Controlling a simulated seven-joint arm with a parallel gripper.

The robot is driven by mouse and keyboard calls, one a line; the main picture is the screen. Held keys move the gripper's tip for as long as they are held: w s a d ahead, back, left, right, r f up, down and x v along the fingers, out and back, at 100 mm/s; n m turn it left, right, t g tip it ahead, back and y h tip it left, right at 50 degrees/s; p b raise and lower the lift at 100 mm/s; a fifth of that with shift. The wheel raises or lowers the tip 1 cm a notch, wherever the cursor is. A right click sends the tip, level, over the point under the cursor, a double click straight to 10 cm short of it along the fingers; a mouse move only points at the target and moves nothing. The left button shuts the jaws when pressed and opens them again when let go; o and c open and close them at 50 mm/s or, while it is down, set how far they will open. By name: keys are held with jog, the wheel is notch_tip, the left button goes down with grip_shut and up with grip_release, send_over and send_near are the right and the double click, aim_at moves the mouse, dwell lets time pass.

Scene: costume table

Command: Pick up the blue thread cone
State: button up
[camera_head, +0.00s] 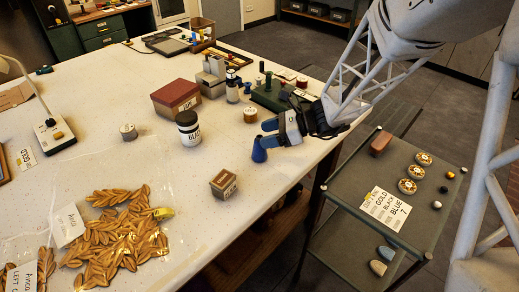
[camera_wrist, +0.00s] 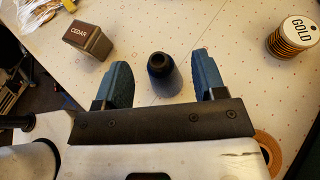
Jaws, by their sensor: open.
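The blue thread cone (camera_head: 259,151) stands upright on the white table near its right edge. In the wrist view the cone (camera_wrist: 161,70) looks dark and is seen from above, with its round top toward the camera. My gripper (camera_head: 269,133) is open, with blue fingers, just beside the cone. In the wrist view the fingers of my gripper (camera_wrist: 162,78) lie to the left and right of the cone, with a gap on each side. Nothing is held. I cannot tell how far the fingertips reach down along the cone.
A brown cedar box (camera_head: 223,184) stands left of and nearer than the cone. A gold spool (camera_head: 250,115) is behind it, and a black-and-white jar (camera_head: 188,128) is further left. A green rack with spools (camera_head: 268,95) is beyond my gripper. A dark cart (camera_head: 345,190) stands right of the table.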

aim_at(258, 136)
jog(key=shift+x, duration=2.4)
jog(key=c, duration=1)
jog(key=shift+r, duration=0.15)
jog(key=shift+r, duration=0.85)
jog(key=shift+s+r, duration=0.25)
jog(key=shift+r, duration=0.65)
jog(key=s+d, duration=0.1)
jog(key=s, duration=0.4)
jog(key=s+d, duration=0.2)
jog(key=s, duration=0.3)
jog(key=s+d+r, duration=0.1)
jog(key=s, duration=0.4)
jog(key=shift+d+r, duration=0.15)
jog(key=shift+d, duration=0.25)
